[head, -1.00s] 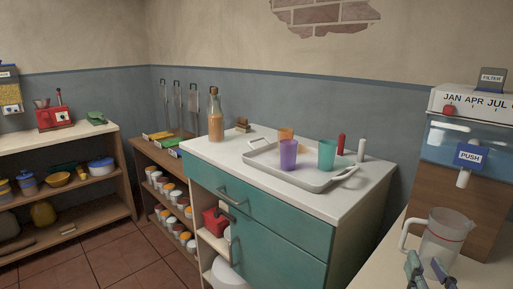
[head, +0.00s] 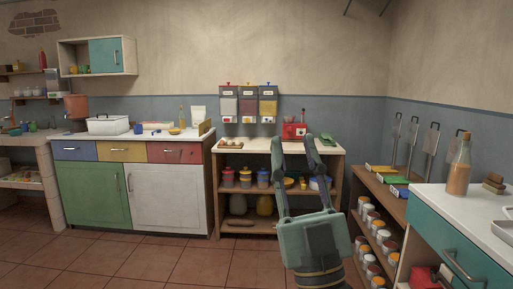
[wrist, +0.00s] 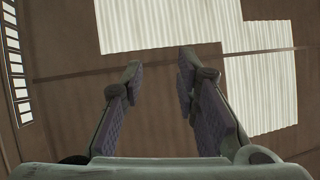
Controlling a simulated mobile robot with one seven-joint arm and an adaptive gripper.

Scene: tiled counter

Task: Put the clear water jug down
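The clear water jug is in neither current view. My gripper (head: 293,142) is raised in the lower middle of the head view, its fingers pointing up. In the wrist view my gripper (wrist: 160,64) has its two fingers apart. Nothing is between them, so it is open and empty.
Behind my gripper is a wooden shelf unit (head: 233,149) with dispensers (head: 249,103) above. A coloured-drawer cabinet (head: 131,209) with a white container (head: 108,125) is left. At right are a teal-and-white counter (head: 466,209) and bottle (head: 458,168). Tiled floor at lower left is clear.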

